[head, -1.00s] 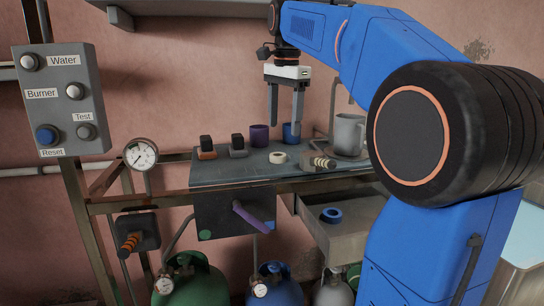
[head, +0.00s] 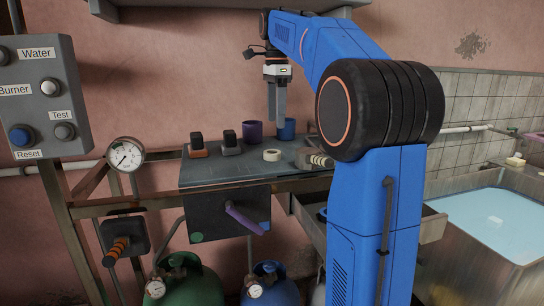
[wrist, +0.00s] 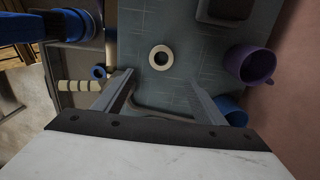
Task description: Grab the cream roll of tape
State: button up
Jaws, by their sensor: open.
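The cream roll of tape (head: 272,155) lies flat on the grey worktop (head: 225,174), near its front edge. In the wrist view the cream roll (wrist: 161,58) shows as a ring with its hole facing the camera, just beyond the fingertips and roughly between their lines. My gripper (head: 277,118) points down above the worktop, apart from the roll and a little behind it in the head view. In the wrist view its two fingers (wrist: 160,80) are spread, with nothing between them.
A purple cup (head: 252,132) and a blue cup (head: 286,129) stand behind the roll. Two small dark-topped blocks (head: 198,148) stand left. A shelf (head: 230,8) is overhead; a water basin (head: 490,220) stands right.

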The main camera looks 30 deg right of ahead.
send_over(272, 152)
jog(key=d, duration=0.1)
notch_tip(272, 152, down, 5)
jog(key=shift+s+d+f, duration=0.1)
jog(key=shift+f, duration=0.05)
jog(key=shift+w+a+f, duration=0.1)
jog(key=shift+a+f, duration=0.1)
jog(key=shift+f, duration=0.65)
jog(key=shift+w+a+f, duration=0.1)
jog(key=shift+a+f, duration=0.05)
jog(key=shift+f, duration=0.75)
jog(key=shift+a+f, duration=0.2)
jog(key=shift+f, duration=0.65)
jog(key=c, duration=1.1)
